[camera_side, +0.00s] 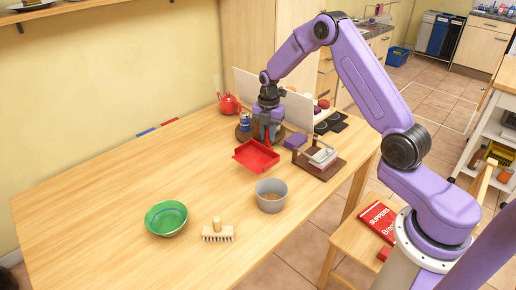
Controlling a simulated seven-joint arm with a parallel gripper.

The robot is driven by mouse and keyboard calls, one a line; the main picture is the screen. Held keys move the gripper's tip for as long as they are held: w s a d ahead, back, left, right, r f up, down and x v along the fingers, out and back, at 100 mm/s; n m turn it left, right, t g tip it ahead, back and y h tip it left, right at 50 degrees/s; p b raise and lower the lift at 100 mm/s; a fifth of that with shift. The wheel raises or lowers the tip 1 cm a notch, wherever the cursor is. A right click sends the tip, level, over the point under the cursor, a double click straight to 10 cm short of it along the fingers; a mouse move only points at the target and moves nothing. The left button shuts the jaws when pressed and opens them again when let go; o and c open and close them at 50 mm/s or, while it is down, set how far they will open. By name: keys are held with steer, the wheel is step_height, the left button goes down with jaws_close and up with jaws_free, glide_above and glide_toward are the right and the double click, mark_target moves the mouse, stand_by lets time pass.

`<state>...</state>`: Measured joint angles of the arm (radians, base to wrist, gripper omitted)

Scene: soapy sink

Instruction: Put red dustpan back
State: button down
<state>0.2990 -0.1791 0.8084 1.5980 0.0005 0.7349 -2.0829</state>
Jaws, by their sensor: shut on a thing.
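The red dustpan (256,156) is near the middle of the wooden table, with its pan toward the front left and its handle end up at my gripper. My gripper (268,138) points down and is shut on the dustpan's handle. I cannot tell whether the pan touches the table or hangs just above it. The fingertips are partly hidden against the handle.
A grey pot (270,202), a green bowl (166,219) and a brush (217,232) stand in front. A brown rack (320,169) is at the right, with a purple block (295,141) behind it. A red teapot (229,104) and blue can (244,122) are behind.

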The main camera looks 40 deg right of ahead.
mark_target(258, 147)
steer(key=shift+w+d+f, duration=0.15)
steer(key=shift+w+f, duration=0.75)
steer(key=shift+f, duration=0.65)
steer(key=shift+w+d+f, duration=0.15)
steer(key=shift+w+f, duration=0.8)
steer(key=shift+f, duration=0.55)
steer(key=shift+w+d+f, duration=0.15)
steer(key=shift+w+f, duration=0.75)
steer(key=shift+f, duration=0.65)
steer(key=shift+f, duration=0.15)
steer(key=c, duration=1)
jaws_free()
